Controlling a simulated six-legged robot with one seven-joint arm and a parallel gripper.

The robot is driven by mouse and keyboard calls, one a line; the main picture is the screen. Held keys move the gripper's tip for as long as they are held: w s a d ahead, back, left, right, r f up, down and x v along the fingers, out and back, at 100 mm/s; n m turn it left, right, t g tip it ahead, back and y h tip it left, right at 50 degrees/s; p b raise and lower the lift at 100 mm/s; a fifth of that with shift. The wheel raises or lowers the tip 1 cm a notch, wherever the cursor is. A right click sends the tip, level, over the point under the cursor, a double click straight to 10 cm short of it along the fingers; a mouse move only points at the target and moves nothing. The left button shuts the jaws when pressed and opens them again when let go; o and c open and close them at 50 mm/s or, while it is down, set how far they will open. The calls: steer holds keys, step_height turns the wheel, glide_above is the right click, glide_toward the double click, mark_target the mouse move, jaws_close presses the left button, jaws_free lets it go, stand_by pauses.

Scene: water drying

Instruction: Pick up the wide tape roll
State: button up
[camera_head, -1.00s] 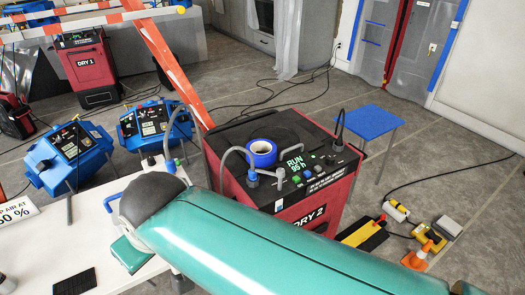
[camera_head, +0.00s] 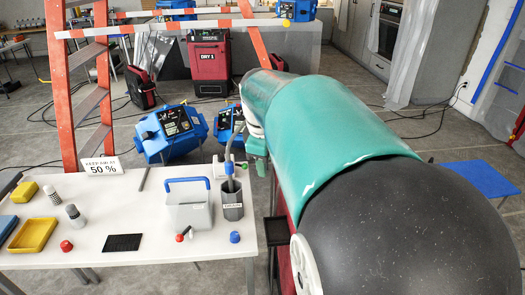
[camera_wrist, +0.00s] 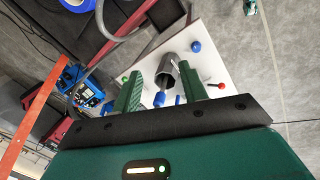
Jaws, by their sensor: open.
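The tape roll, a blue ring with a pale core (camera_wrist: 77,4), is cut off by the top left edge of the wrist view. In the head view it is not seen; my teal arm covers most of the red DRY 2 machine, where it lay earlier. My gripper (camera_wrist: 162,82) is open, its two green fingers apart with nothing held. In the wrist view its fingers point toward the white table, well to the right of the roll. A grey holder shows between the fingers, apparently beyond them.
The white table (camera_head: 130,190) carries a dark grey holder (camera_head: 232,202), a grey box with blue handle (camera_head: 188,212), a blue cap (camera_head: 235,237) and a yellow tray (camera_head: 33,235). Blue machines (camera_head: 172,132) and an orange ladder (camera_head: 88,90) stand behind.

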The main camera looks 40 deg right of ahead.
steer(key=s+d+f+n+g+y, duration=0.1)
steer(key=d+f+n, duration=0.1)
steer(key=d, duration=0.6)
steer(key=s+d+f+n, duration=0.1)
steer(key=d+f, duration=0.2)
steer(key=d, duration=0.5)
steer(key=s+d+f+n+g+y, duration=0.1)
steer(key=s+d+f+n, duration=0.1)
steer(key=d, duration=0.7)
step_height(320, 180, down, 8)
steer(key=shift+w+d+f, duration=0.15)
steer(key=shift+w+f, duration=0.1)
steer(key=shift+f, duration=2.7)
steer(key=shift+c, duration=0.4)
jaws_close()
